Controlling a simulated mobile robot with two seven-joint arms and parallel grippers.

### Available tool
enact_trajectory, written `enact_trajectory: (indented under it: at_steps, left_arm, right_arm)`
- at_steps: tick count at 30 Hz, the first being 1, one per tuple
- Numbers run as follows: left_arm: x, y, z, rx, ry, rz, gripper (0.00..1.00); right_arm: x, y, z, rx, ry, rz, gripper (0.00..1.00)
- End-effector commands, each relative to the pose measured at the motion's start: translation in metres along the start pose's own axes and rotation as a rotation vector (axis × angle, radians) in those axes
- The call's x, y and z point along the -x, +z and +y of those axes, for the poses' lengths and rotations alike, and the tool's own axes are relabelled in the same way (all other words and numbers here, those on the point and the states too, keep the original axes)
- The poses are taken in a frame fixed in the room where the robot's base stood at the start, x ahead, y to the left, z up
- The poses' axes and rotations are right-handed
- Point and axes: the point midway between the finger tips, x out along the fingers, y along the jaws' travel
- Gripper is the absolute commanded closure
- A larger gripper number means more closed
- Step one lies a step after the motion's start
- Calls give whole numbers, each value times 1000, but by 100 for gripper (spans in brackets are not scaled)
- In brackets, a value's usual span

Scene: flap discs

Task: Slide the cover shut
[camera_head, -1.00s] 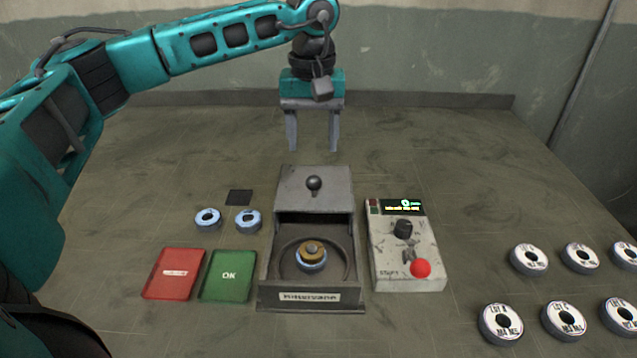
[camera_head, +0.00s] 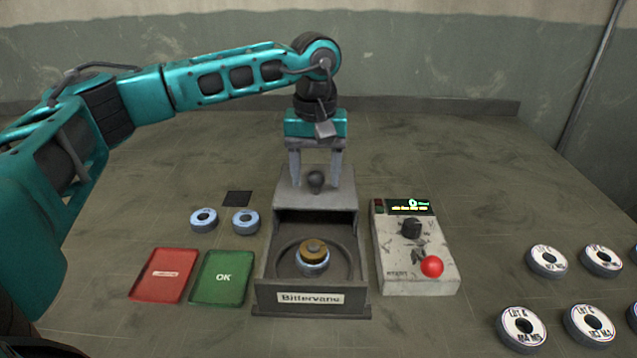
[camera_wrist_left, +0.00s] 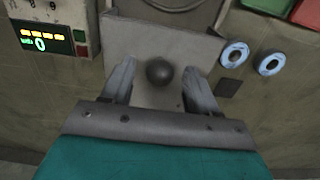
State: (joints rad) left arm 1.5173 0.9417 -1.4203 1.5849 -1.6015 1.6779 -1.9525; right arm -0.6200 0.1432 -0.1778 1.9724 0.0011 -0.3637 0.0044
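The grey metal cover (camera_head: 290,196) sits over the back part of the tester box (camera_head: 265,270), and the front of the box is uncovered. A dark ball knob (camera_head: 316,180) stands on the cover. Inside the box a disc with a brass-coloured hub (camera_head: 313,256) lies in a round recess. My left gripper (camera_head: 318,182) points down at the knob with its fingers open, one on each side. In the left wrist view the knob (camera_wrist_left: 159,72) lies between the spread fingers, with gaps on both sides. My right gripper is not in view.
A control box (camera_head: 393,270) with a red button (camera_head: 432,266) and lit display stands right of the tester. A red tray (camera_head: 163,275), a green OK tray (camera_head: 222,278) and two blue-rimmed rings (camera_head: 204,220) lie left. Several labelled discs (camera_head: 548,262) lie at right.

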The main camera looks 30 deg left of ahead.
Motion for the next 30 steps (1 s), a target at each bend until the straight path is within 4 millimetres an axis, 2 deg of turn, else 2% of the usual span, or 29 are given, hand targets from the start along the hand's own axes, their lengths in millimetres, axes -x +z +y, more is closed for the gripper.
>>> enact_trajectory:
  at_steps: [2, 13, 17, 30]
  left_arm:
    - [0, 0, 0, 0, 0, 0, 48]
    - [0, 0, 0, 0, 0, -1, 83]
    - [0, 2, 0, -1, 0, -1, 83]
    - [-1, 33, 0, -3, 0, -3, 83]
  right_arm:
    - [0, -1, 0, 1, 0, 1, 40]
    - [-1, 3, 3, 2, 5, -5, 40]
    - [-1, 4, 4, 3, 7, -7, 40]
    - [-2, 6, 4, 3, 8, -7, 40]
